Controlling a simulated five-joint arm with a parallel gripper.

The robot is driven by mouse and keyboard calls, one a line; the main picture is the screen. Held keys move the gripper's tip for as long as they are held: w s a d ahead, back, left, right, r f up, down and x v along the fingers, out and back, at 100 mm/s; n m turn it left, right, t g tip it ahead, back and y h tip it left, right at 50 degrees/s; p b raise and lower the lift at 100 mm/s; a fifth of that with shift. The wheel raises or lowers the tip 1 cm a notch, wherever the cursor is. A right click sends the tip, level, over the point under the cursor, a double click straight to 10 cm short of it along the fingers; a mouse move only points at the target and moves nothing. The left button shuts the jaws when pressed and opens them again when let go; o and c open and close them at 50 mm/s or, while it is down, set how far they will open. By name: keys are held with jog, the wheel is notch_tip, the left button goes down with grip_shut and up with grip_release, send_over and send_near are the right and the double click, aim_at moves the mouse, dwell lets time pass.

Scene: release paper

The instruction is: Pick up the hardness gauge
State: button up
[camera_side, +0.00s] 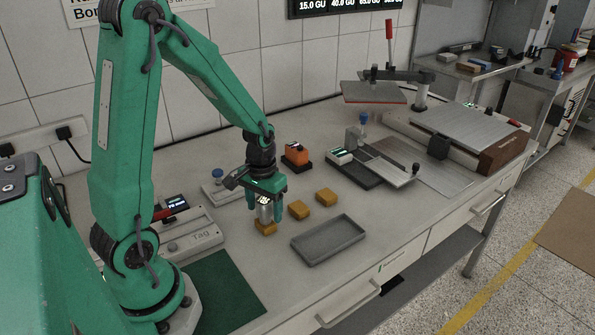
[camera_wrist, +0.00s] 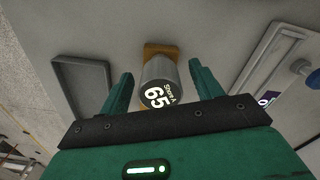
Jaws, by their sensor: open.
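The hardness gauge (camera_wrist: 158,75) is a silver cylinder with a dark round face reading "Shore A 65". In the wrist view it stands over an orange-tan block (camera_wrist: 158,48), seemingly on it. In the side view the gauge (camera_side: 265,210) shows under my gripper, above the nearest block (camera_side: 265,228). My gripper (camera_wrist: 161,72) is open, with one green finger on each side of the gauge and gaps visible to both. In the side view my gripper (camera_side: 265,197) points down and partly hides the gauge's top.
Two more tan blocks (camera_side: 299,209) (camera_side: 326,197) lie to the right. An empty grey tray (camera_side: 328,240) sits in front of them. An orange device (camera_side: 296,154) and a scale-like instrument (camera_side: 370,165) stand behind. A green mat (camera_side: 222,290) lies at front left.

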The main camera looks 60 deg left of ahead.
aim_at(265, 202)
jog(key=shift+f, duration=0.45)
jog(key=c, duration=1.3)
jog(key=shift+r, duration=0.2)
jog(key=shift+r, duration=0.8)
jog(key=r, duration=0.2)
jog(key=shift+d+r, duration=0.35)
jog(key=shift+d, duration=0.05)
jog(key=s+d+r, duration=0.2)
jog(key=d+r, duration=0.4)
jog(key=d, duration=0.4)
jog(key=shift+s+d+r, duration=0.2)
jog(key=shift+s+d, duration=0.1)
jog(key=shift+s, duration=0.05)
